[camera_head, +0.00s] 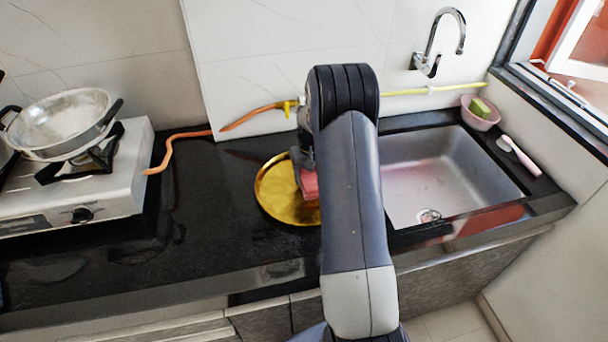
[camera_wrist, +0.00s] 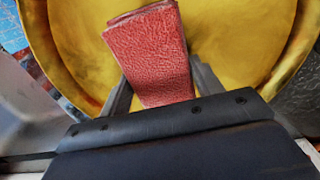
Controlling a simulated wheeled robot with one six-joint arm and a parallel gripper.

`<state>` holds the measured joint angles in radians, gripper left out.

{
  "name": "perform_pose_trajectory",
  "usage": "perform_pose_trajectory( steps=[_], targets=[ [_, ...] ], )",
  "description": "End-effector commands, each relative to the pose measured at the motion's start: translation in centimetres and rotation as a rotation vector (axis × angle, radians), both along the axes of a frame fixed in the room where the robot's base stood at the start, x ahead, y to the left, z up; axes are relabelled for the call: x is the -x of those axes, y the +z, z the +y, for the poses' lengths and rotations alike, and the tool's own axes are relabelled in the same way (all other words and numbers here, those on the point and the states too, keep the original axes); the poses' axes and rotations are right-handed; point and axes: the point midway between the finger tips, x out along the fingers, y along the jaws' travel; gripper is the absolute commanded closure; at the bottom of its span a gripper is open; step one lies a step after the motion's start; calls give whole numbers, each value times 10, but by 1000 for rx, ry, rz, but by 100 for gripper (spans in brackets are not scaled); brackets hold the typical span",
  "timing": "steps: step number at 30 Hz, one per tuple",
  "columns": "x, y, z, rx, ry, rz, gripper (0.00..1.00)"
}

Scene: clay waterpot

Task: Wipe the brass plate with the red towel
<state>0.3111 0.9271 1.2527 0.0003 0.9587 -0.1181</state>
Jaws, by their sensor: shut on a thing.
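The round brass plate (camera_head: 272,201) lies on the black counter, left of the sink. Its right part is hidden behind my arm in the head view. The red towel (camera_head: 309,184) is a folded pad over the plate. My gripper (camera_wrist: 155,90) is shut on the towel (camera_wrist: 150,52), with a finger on each side of it. In the wrist view the brass plate (camera_wrist: 75,45) fills the background behind the towel. I cannot tell whether the towel touches the plate.
The sink (camera_head: 450,175) is right of the plate, with a tap (camera_head: 432,50) above. A pink bowl (camera_head: 481,113) with a sponge and a pink-handled brush (camera_head: 522,157) sit beyond it. A gas stove (camera_head: 85,185) with a pan (camera_head: 62,120) is at left. An orange hose (camera_head: 180,135) runs along the wall.

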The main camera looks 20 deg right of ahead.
Motion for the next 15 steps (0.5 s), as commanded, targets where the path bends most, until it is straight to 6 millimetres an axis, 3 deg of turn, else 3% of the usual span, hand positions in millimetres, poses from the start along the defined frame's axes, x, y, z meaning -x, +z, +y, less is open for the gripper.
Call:
perform_pose_trajectory(
  steps=[7, 15],
  targets=[
    [1, 1, -8, 1, 1, 0, 57],
    [-1, -1, 7, 0, 3, 0, 57]
  ],
)
